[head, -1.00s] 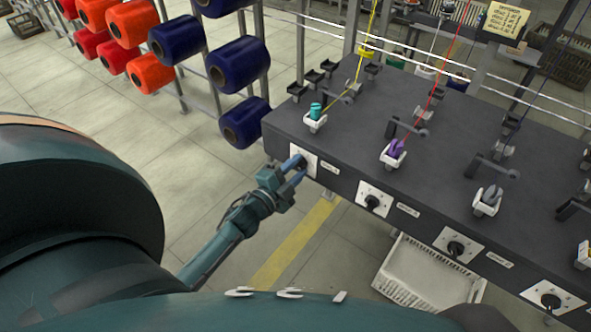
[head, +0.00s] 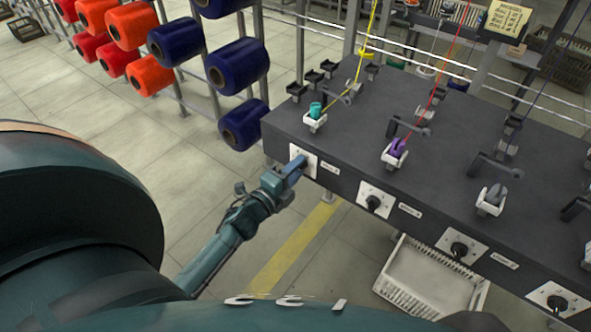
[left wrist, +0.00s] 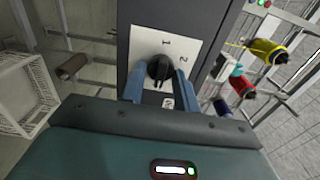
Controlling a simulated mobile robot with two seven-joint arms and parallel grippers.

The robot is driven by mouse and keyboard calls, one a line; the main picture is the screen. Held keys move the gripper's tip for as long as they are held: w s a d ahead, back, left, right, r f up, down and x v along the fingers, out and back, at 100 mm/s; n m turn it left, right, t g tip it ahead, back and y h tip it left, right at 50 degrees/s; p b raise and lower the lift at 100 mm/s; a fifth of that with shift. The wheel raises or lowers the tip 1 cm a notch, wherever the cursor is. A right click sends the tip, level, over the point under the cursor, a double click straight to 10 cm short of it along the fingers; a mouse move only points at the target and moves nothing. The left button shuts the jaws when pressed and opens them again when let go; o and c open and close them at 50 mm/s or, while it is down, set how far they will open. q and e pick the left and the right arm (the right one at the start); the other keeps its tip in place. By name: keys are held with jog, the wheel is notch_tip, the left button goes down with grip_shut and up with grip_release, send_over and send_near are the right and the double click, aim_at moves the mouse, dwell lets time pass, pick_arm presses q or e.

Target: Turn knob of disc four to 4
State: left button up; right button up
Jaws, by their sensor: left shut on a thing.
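My left gripper (head: 297,167) is at the leftmost knob on the front face of the dark winding bench (head: 385,133). In the left wrist view its two blue fingers are closed on either side of a black knob (left wrist: 159,68). The knob stands on a white dial plate (left wrist: 143,42), with the figures 1 and 2 readable and another mark partly hidden by the fingers. I cannot tell exactly which figure the knob points at. In the head view the gripper covers this knob, and its plate (head: 310,160) shows beside the fingers. My right gripper is not in view.
More knobs (head: 373,203) on white plates run along the bench front to the right, with small labels too small to read. A white crate (head: 430,277) is below. Spool racks (head: 237,66) stand at the back left.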

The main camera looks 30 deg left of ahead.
pick_arm(q)
jog(key=o, duration=0.9)
jog(key=shift+o, duration=0.2)
jog(key=shift+s, duration=0.15)
jog(key=s+a+b, duration=0.1)
jog(key=s, duration=1.2)
